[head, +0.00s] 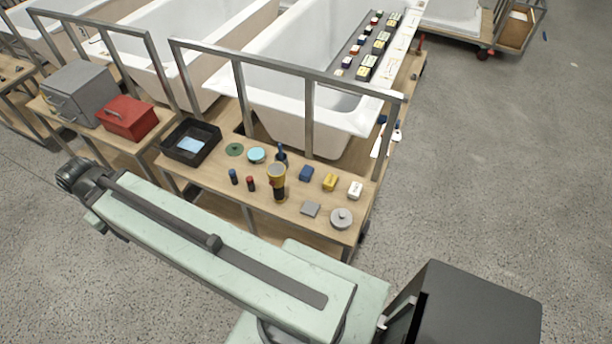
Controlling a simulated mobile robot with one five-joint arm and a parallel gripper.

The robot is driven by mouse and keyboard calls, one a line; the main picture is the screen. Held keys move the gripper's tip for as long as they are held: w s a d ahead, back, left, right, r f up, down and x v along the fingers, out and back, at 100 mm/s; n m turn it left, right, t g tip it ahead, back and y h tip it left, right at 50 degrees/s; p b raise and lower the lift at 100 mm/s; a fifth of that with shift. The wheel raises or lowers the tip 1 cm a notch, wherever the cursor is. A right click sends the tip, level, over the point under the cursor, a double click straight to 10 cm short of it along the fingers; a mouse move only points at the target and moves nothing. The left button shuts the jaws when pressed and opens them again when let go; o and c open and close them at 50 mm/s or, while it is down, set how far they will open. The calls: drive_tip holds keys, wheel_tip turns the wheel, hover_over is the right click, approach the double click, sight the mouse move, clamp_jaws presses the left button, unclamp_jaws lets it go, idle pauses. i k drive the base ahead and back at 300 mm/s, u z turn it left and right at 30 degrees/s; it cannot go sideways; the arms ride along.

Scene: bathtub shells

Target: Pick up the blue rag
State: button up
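A small dark blue piece (306,173), which may be the blue rag, lies on the wooden shelf (228,209) in front of the middle bathtub, left of a yellow piece. A flat light blue piece (191,145) lies inside a black tray (189,156) on the left part of the same shelf. It could be a cloth too; I cannot tell which is the rag. My pale green arm crosses the lower part of the head view in front of the shelf. A dark joint shows at its left end, but I see no gripper fingers.
The shelf also holds a yellow and black flashlight (277,182), a light blue disc (256,155), a grey round lid (341,218) and a white piece (355,189). Metal rails (309,118) stand behind. A red box (127,117) sits left.

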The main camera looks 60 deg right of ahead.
sight(305, 175)
drive_tip(key=u, duration=0.9)
drive_tip(key=i, duration=2.1)
drive_tip(key=z, duration=4.4)
drive_tip(key=i, duration=1)
drive_tip(key=u, duration=0.05)
